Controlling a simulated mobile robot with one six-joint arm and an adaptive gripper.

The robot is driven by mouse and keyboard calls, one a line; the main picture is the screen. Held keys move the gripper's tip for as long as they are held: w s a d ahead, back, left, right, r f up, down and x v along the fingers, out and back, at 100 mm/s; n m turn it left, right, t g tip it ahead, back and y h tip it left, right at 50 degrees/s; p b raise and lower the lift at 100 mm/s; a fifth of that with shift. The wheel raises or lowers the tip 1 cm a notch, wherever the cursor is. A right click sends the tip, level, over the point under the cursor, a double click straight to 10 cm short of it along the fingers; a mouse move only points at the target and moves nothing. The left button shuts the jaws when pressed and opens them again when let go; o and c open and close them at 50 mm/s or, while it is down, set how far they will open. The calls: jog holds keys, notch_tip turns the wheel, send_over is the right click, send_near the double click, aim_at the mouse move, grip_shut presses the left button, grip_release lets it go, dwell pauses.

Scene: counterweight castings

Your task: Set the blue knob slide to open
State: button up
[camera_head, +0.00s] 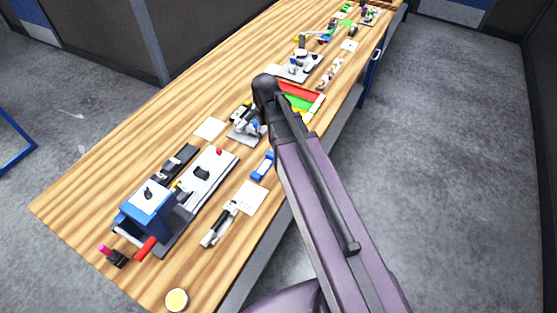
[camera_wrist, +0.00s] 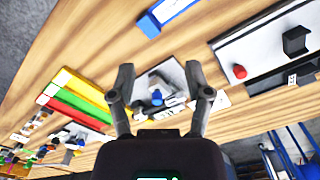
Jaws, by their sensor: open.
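A small light plate (camera_wrist: 178,80) carries a dark and grey mechanism with a blue knob (camera_wrist: 157,97). It lies between the open fingers of my gripper (camera_wrist: 159,68) in the wrist view, with a gap on each side. The gripper holds nothing. White tags with dark lettering (camera_wrist: 168,111) sit by the knob; I cannot read them surely. The slide's position is too small to tell. In the head view, what looks like the same fixture (camera_head: 244,132) with the blue knob (camera_head: 253,125) stands left of my arm, which partly hides that area; the gripper fingers do not show there.
A tray with red, green and yellow sections (camera_head: 302,100) lies beyond the fixture. A blue block (camera_head: 263,166) and a white card (camera_head: 250,198) lie nearer. A long fixture with a red knob (camera_head: 218,151) and a blue-housed device (camera_head: 147,208) stand left. Bare wood runs along the left edge.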

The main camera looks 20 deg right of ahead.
jog(key=s+d+f+m+b, duration=0.1)
jog(key=s+f+m+b, duration=0.1)
jog(key=s, duration=0.7)
jog(key=shift+d+f+b, duration=0.15)
jog(key=shift+f+b, duration=0.25)
jog(key=shift+f, duration=0.15)
